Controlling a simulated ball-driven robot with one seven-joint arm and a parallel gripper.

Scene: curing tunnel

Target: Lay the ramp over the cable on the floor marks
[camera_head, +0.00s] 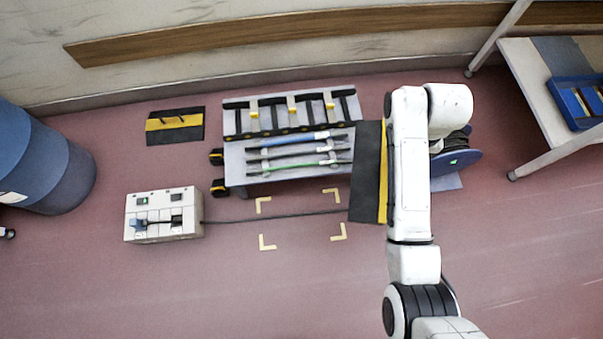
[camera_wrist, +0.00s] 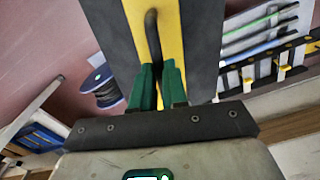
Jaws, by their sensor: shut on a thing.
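The ramp, a black panel with a yellow stripe, hangs under my arm in the head view (camera_head: 366,172) and fills the top of the wrist view (camera_wrist: 200,40). My gripper (camera_wrist: 157,74) has its green fingers shut on the ramp's dark bar handle (camera_wrist: 152,35). In the head view my arm hides the gripper and the ramp's right side. The thin dark cable (camera_head: 285,216) runs along the floor between the yellow corner floor marks (camera_head: 267,243). The ramp is right of the marks, its lower left part over the cable's right end.
A grey box (camera_head: 163,215) stands at the cable's left end. A cart (camera_head: 236,160) with several rods stands behind the marks. A second black-and-yellow panel (camera_head: 175,137) lies at the back left. A blue drum (camera_head: 45,165), cable reel (camera_head: 457,160) and table (camera_head: 530,90) flank the floor.

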